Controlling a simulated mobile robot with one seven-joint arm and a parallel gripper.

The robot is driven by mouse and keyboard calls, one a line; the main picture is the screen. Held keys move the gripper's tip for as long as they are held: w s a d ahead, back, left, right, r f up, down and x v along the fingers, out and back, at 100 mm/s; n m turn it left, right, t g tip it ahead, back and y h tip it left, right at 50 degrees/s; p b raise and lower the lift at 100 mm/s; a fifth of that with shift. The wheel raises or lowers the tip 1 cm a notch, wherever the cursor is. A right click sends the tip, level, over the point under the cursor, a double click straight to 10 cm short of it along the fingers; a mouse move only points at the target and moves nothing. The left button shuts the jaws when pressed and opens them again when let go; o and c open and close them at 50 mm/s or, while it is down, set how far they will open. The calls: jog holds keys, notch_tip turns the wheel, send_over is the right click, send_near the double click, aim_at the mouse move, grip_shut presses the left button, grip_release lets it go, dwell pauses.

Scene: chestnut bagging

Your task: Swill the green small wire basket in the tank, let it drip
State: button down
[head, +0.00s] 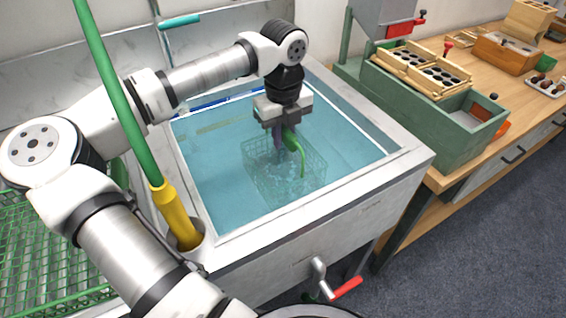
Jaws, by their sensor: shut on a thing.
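The green small wire basket (262,182) is in the water of the tank (405,163), mostly under the surface. Its mesh looks blurred through the water, and the water around it is stirred. A green handle (301,165) rises from the basket. My gripper (284,140) points down over the tank and is shut on this handle. The fingertips are partly hidden by the handle, and I cannot tell whether the basket touches the tank floor.
A green pole with a yellow sleeve (176,212) stands in a holder at the tank's left front corner. A green wire rack (55,262) lies left. A red-handled tap (346,288) juts from the tank's front. A green machine (440,115) and wooden bench (470,152) stand right.

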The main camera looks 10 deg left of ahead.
jog(key=shift+d, duration=0.1)
jog(key=shift+w+d, duration=0.65)
jog(key=shift+w, duration=0.05)
jog(key=shift+s+a+b, duration=0.5)
jog(key=shift+s+a, duration=0.2)
jog(key=shift+w+d, duration=0.1)
jog(key=shift+w+d, duration=0.6)
jog(key=shift+s+a, duration=0.1)
